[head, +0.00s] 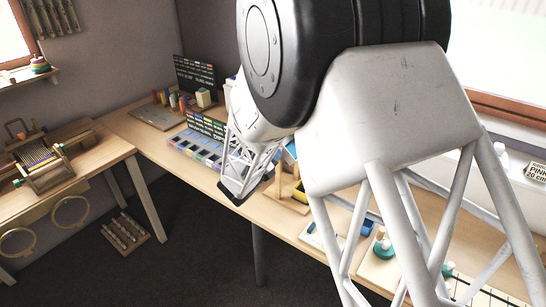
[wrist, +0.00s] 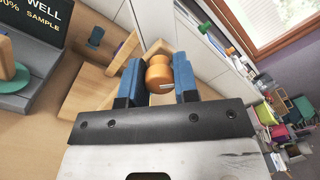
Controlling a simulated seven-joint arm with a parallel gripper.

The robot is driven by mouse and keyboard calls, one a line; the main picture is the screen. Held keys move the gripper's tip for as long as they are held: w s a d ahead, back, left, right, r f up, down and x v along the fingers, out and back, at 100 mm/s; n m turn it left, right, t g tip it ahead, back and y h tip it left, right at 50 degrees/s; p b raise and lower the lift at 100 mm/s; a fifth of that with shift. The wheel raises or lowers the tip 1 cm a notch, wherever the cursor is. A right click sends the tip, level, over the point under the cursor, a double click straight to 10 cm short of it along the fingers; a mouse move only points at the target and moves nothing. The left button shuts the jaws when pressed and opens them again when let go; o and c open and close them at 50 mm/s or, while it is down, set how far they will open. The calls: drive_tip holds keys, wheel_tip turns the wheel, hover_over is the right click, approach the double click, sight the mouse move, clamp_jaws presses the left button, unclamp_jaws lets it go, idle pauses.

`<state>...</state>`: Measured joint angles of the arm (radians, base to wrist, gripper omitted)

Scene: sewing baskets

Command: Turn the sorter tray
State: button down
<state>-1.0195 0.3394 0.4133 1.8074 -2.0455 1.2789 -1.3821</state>
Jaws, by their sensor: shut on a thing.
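In the wrist view my gripper (wrist: 158,82) has its two blue fingers on either side of an orange wooden knob (wrist: 158,73) and is shut on it. The knob sits in front of a pale wooden frame (wrist: 90,86), which is partly hidden by the fingers. I cannot tell for sure whether this frame is the sorter tray. In the head view a light wooden stand (head: 291,193) shows on the bench, partly behind my arm. My fingers and the knob cannot be made out there.
A tray with coloured compartments (head: 196,147) and a dark sign (head: 196,74) stand on the bench (head: 150,133) to the left. A separate table with a small loom (head: 42,163) is at the far left. In the wrist view a dark sign (wrist: 40,22) stands at upper left.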

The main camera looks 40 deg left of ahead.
drive_tip(key=c, duration=0.9)
unclamp_jaws()
drive_tip(key=shift+s, duration=0.1)
drive_tip(key=shift+s, duration=3.85)
drive_tip(key=shift+w+d, duration=0.1)
